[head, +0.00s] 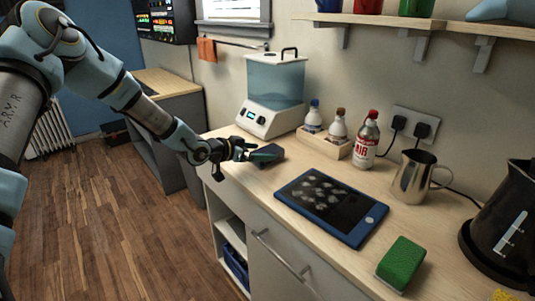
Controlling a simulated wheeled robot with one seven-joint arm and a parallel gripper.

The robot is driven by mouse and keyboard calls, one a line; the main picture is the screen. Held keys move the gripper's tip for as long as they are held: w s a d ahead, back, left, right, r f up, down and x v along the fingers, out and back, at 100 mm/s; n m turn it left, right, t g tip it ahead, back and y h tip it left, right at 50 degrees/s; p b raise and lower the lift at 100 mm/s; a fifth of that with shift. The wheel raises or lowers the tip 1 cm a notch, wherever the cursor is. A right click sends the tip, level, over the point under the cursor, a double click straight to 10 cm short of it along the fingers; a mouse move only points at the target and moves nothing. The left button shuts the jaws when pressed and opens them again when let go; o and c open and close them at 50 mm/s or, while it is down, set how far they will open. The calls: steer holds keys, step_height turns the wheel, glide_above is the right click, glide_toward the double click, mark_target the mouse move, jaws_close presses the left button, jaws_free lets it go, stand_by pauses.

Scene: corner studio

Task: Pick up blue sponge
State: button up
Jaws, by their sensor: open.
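A small dark blue-grey block (270,151), which looks like the blue sponge, lies on the wooden counter in front of the clear water tank. My gripper (254,153) is at the block's left side, low over the counter's front edge, with its dark fingers open. The fingers overlap the block in this view. I cannot tell whether they are around it, above it or touching it.
A blue-framed tablet (340,235) lies right of the block, with a green sponge (402,262) beyond it. The water tank (273,95), a bottle caddy (325,147), a red-labelled bottle (366,140), a metal jug (416,177) and a black kettle (505,225) line the back.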

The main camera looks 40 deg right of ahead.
mark_target(264, 151)
steer(key=x, duration=0.3)
steer(key=shift+d+f+p, duration=0.1)
steer(key=shift+p, duration=0.3)
